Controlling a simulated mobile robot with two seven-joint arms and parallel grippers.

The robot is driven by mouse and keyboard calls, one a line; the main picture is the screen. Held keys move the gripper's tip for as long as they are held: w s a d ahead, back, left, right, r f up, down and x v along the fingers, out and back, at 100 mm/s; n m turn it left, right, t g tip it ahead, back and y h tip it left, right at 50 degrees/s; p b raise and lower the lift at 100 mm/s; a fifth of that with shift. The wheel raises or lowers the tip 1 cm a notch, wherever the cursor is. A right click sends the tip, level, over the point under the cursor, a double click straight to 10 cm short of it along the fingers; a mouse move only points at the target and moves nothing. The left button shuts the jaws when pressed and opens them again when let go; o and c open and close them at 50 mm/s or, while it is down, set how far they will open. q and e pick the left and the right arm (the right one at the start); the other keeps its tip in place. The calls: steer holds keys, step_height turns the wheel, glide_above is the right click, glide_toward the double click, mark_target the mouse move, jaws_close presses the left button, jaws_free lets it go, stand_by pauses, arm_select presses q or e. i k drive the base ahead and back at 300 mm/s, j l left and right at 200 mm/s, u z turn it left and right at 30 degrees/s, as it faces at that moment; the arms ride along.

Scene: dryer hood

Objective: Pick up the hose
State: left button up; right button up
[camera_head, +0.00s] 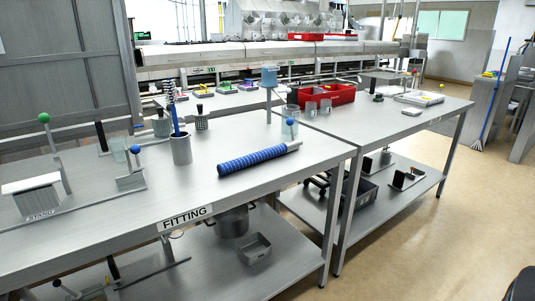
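The hose (253,160) is a blue ribbed tube with a light grey end at its right. It lies on the grey metal table top (170,205), near the front edge and slightly slanted, its right end farther back. It lies clear of other objects at its front. Neither of my grippers shows in the head view.
A grey cup (181,150) with a blue brush stands left of the hose. A blue-topped stand (269,78) and clear glasses stand behind it. A red crate (327,95) is farther right. A stand with a green ball (44,118) is far left. Table around the hose is mostly free.

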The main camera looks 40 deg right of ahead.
mark_target(225, 168)
steer(key=l+u, duration=0.3)
steer(key=l, duration=0.75)
steer(key=l+u, duration=0.35)
steer(key=l, duration=0.7)
